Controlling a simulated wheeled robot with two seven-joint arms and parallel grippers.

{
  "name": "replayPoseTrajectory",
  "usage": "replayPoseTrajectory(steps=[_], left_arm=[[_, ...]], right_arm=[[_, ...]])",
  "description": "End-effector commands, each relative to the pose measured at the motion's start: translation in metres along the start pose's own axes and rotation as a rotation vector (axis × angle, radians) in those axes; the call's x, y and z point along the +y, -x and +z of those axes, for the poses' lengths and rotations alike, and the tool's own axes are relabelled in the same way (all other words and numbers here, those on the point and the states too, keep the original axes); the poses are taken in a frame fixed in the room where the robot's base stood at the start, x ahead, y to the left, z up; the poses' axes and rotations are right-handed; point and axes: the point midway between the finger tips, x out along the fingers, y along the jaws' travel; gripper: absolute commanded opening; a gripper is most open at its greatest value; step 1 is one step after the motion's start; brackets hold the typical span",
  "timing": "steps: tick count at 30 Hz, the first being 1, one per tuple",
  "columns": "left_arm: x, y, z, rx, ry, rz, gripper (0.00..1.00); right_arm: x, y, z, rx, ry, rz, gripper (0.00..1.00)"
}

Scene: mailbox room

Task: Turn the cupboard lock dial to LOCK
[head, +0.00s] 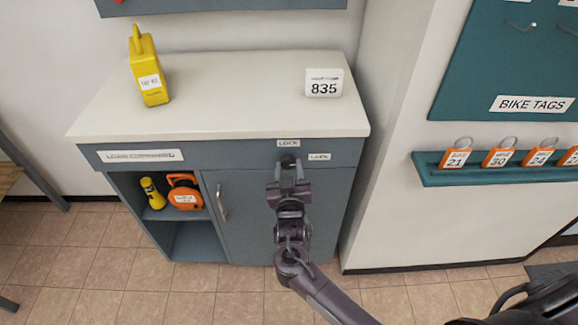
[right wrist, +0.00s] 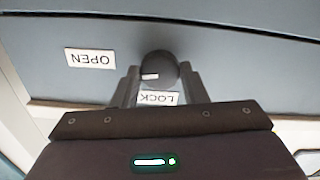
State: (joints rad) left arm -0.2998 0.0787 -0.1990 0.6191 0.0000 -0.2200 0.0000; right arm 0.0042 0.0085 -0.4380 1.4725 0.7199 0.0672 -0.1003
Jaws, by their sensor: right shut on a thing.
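The lock dial (right wrist: 158,66) is a dark round knob on the blue-grey cupboard front, with a small white mark on its face. In the right wrist view the mark sits left of and below the dial's centre; which label it points to is unclear. The LOCK label (right wrist: 158,98) and the OPEN label (right wrist: 90,58) appear upside down there. In the head view the LOCK label (head: 288,143) is above the dial, and the other label is to its right. My right gripper (right wrist: 158,80) is shut on the dial, one finger on each side. My left gripper is out of view.
The cupboard (head: 350,133) has a pale top bearing a yellow case (head: 150,75) and an 835 sign (head: 323,83). Its door handle (head: 221,203) is left of my right arm. An open shelf holds a yellow torch (head: 152,193) and an orange reel (head: 186,193). A tag rack (head: 440,178) is at right.

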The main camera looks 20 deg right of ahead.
Motion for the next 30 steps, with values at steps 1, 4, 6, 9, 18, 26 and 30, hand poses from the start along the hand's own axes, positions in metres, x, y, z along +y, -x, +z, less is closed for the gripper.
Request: replayPoseTrajectory(steps=[1,4,6,9,18,26,30], left_arm=[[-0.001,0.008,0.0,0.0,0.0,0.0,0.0],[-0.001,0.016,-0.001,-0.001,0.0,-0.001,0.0],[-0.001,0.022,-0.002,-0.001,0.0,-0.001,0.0],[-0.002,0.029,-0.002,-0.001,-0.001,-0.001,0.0],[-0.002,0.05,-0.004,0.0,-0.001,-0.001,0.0],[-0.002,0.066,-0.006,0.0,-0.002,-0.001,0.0],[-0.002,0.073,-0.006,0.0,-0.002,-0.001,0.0]], right_arm=[[0.001,0.0,-0.004,0.0,0.038,-0.001,0.16],[0.001,0.0,-0.004,-0.001,0.128,-0.001,0.16],[0.001,0.0,-0.004,-0.001,0.194,0.0,0.16],[0.001,0.0,-0.004,-0.001,0.29,0.0,0.16],[0.001,0.0,-0.004,0.0,0.576,-0.001,0.16],[0.0,0.0,-0.004,0.002,0.823,-0.001,0.16],[0.0,0.0,-0.004,0.001,0.955,0.0,0.16]])
